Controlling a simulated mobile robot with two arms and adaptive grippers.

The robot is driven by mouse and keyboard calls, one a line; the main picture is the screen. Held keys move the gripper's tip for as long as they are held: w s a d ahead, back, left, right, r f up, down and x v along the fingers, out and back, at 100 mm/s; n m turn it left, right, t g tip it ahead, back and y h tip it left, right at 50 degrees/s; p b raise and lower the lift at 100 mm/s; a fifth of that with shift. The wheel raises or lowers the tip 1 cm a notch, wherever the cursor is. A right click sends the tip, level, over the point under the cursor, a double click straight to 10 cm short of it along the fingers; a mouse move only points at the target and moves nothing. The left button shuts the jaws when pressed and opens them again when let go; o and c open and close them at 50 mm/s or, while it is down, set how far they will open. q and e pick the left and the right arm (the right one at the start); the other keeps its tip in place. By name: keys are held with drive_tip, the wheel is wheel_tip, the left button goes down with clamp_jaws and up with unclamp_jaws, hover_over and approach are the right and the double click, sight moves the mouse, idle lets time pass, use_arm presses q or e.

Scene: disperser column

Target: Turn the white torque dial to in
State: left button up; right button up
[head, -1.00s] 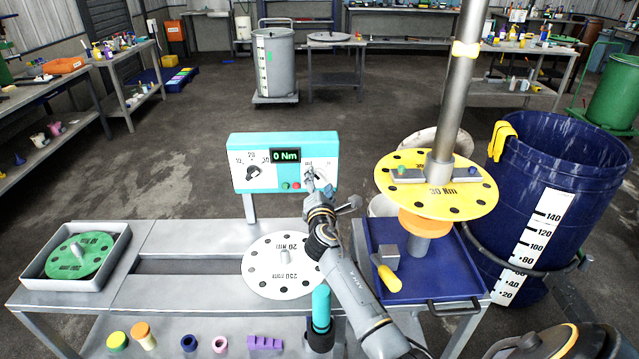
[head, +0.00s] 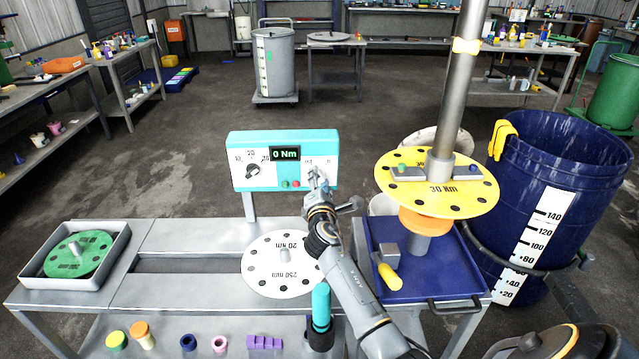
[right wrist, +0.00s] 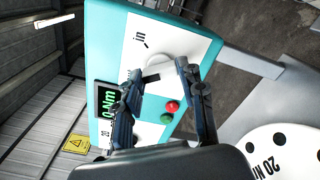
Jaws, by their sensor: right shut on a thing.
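The teal and white control panel (head: 236,180) stands behind the table, with a display reading 0 Nm (head: 285,153). The white torque dial (right wrist: 161,63) is on the panel's white face, between my right fingers in the right wrist view. An "in" label (right wrist: 138,42) is printed near it. My right gripper (head: 317,174) is shut on the dial; in the right wrist view its fingers (right wrist: 156,76) straddle it. In the head view the gripper largely hides the dial. My left gripper is not in view.
A black knob (head: 253,171) is on the panel's left. Red and green buttons (right wrist: 169,111) sit close to my fingers. A yellow disc (head: 470,196) on a column and a blue drum (head: 590,165) stand to the right. A white disc (head: 262,275) lies in front.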

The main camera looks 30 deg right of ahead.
drive_tip(key=m+b, duration=0.4)
drive_tip(key=m, duration=0.4)
drive_tip(key=shift+f, duration=0.2)
drive_tip(key=shift+r+m+b, duration=0.15)
drive_tip(key=shift+m+b, duration=1.4)
drive_tip(key=shift+m, duration=1.75)
drive_tip(key=o, duration=1.2)
drive_tip(key=shift+c, duration=0.2)
